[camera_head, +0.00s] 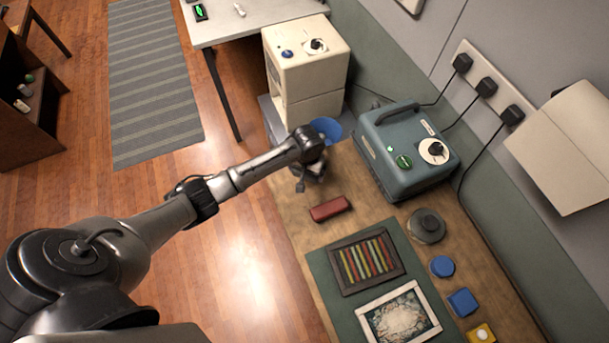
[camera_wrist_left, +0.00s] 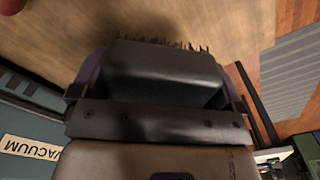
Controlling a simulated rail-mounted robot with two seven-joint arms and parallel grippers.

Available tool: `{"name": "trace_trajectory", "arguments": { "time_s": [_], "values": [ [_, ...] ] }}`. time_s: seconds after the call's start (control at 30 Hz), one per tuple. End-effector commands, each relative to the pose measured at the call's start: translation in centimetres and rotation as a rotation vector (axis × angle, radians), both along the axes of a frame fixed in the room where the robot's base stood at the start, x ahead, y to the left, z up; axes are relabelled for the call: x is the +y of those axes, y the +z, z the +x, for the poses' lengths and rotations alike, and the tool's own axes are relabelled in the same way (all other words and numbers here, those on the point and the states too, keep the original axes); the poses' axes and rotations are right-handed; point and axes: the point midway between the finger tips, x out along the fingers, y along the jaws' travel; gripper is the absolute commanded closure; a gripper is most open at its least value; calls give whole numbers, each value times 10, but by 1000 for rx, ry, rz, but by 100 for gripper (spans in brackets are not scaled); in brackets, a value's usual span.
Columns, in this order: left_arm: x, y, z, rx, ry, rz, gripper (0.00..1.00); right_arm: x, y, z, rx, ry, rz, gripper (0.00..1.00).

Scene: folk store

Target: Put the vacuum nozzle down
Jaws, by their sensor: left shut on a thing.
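My left gripper (camera_head: 309,178) is over the left edge of the wooden worktop (camera_head: 278,205), pointing down. In the left wrist view it is shut on the vacuum nozzle (camera_wrist_left: 165,75), a dark block with a row of bristles along its far edge. Worktop surface shows beyond the bristles; I cannot tell whether the nozzle touches it. In the head view the nozzle is small and hard to separate from the gripper. The grey-blue vacuum box (camera_head: 405,150) stands to the right; its VACUUM label (camera_wrist_left: 30,147) shows in the wrist view. My right gripper is not in view.
A blue round thing (camera_head: 326,128) lies just behind the gripper, beside the cream machine (camera_head: 305,65). A red block (camera_head: 330,208) is close in front. A dark frame with coloured strips (camera_head: 366,260) and a framed picture (camera_head: 398,315) lie on a green mat. Bare worktop surrounds the red block.

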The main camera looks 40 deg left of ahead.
Motion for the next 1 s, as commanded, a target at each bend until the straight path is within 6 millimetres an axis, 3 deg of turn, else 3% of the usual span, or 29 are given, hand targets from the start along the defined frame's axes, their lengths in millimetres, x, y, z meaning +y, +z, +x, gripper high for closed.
{"name": "trace_trajectory", "arguments": {
  "time_s": [0.27,0.6,1.0],
  "values": [
    [9,-8,-3,1,0,-1,29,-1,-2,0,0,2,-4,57],
    [9,-45,-3,0,0,0,29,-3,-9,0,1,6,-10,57],
    [9,-48,-3,0,0,0,29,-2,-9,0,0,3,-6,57]
  ]
}}
